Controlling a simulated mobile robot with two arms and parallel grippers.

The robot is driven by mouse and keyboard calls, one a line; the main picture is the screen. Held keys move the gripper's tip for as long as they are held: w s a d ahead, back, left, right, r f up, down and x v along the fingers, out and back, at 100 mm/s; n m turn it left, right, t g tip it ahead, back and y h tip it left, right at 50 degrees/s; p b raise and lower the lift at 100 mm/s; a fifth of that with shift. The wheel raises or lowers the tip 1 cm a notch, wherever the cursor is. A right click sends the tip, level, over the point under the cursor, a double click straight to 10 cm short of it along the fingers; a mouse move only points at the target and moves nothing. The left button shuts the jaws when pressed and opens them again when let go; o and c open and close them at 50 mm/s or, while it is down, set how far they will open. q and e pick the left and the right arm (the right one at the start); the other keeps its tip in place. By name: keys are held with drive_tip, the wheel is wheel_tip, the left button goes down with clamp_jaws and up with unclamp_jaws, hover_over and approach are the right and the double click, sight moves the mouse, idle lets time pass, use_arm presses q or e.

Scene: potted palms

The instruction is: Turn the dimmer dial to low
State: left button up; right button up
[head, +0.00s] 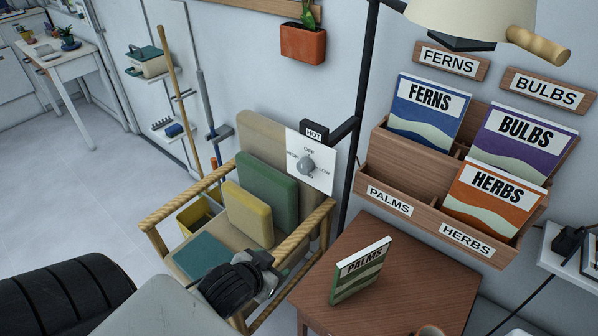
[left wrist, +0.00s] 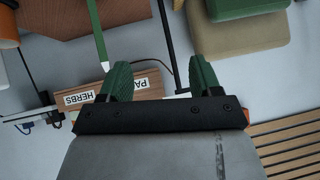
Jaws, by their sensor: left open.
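The dimmer dial is a round grey knob (head: 306,164) on a white plate (head: 322,178) in the head view. OFF shows above the knob and LOW to its right; the marks at left and below are small and partly unclear. I cannot tell which mark the knob points to. My left gripper (head: 262,268) is below and left of the dial, over the chair, apart from the knob. Its two green fingers (left wrist: 160,80) stand apart with nothing between them in the left wrist view, where I cannot make out the dial. My right gripper is not in view.
A wooden armchair (head: 324,214) with green and yellow cushions stands before the dial. A black lamp pole (head: 362,90) rises right of it. A brown table (head: 440,275) holds a PALMS booklet (head: 360,270). A wooden rack (head: 412,172) of booklets hangs behind.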

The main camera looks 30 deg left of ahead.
use_arm(q)
drive_tip(key=w+a+r+t, duration=0.4)
drive_tip(key=w+r+t, duration=0.1)
drive_tip(key=r, duration=0.2)
drive_tip(key=m+t+h, duration=0.3)
approach(302, 168)
drive_tip(key=w, duration=0.3)
drive_tip(key=w+p, duration=0.1)
drive_tip(key=w, duration=0.2)
drive_tip(key=w+d+p, duration=0.1)
drive_tip(key=w, duration=0.2)
drive_tip(key=shift+f, duration=0.2)
drive_tip(key=shift+c, duration=0.3)
drive_tip(key=c, duration=0.9)
drive_tip(key=shift+o, duration=0.2)
